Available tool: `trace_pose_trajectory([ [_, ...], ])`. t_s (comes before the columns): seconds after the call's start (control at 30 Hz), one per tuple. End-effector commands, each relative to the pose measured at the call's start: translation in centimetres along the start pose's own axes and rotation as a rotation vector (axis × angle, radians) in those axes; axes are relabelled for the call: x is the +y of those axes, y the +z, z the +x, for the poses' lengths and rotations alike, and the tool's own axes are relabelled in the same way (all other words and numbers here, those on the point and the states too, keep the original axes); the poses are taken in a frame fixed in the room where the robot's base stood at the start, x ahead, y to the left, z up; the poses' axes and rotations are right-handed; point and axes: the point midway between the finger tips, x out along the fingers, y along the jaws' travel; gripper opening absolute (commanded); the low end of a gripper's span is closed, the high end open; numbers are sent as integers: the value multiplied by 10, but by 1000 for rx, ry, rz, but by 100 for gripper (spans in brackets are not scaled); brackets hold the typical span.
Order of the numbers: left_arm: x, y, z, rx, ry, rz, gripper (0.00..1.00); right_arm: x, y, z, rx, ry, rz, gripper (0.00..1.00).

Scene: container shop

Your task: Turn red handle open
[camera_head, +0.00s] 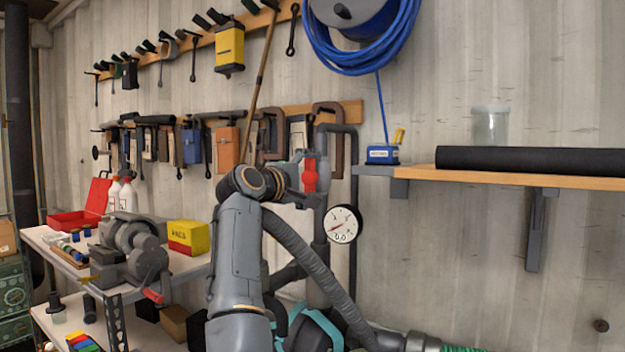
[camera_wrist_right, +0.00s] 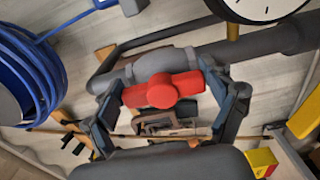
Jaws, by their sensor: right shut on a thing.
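The red handle (camera_head: 310,174) sits on a grey pipe valve by the wall, upright in the head view. My right gripper (camera_head: 302,184) reaches it from the left and is shut on it. In the right wrist view the handle (camera_wrist_right: 161,91) lies across the picture between the two dark fingers of the gripper (camera_wrist_right: 168,94), one at each end of it. The grey valve body (camera_wrist_right: 150,63) shows behind it. My left gripper is not in view.
A pressure gauge (camera_head: 342,224) sits close below right of the valve. A blue hose reel (camera_head: 365,45) hangs above. A wooden shelf (camera_head: 500,177) juts out at right. A workbench (camera_head: 190,265) with a vise (camera_head: 130,250) stands at left. Tools hang along the wall.

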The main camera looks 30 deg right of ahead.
Motion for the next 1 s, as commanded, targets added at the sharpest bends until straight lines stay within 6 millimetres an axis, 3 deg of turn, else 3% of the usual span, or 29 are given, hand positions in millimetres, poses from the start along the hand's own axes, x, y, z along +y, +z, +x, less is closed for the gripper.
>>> trace_pose_trajectory([
  [0.43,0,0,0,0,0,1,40,1,0,0,1,0,19,53],
  [0.47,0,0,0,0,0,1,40,1,0,0,1,0,19,86],
  [0.53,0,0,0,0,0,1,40,1,0,0,1,0,19,100],
  [0.87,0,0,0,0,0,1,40,0,0,0,0,0,14,100],
  [1.0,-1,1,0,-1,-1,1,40,0,-1,-9,3,0,14,100],
])
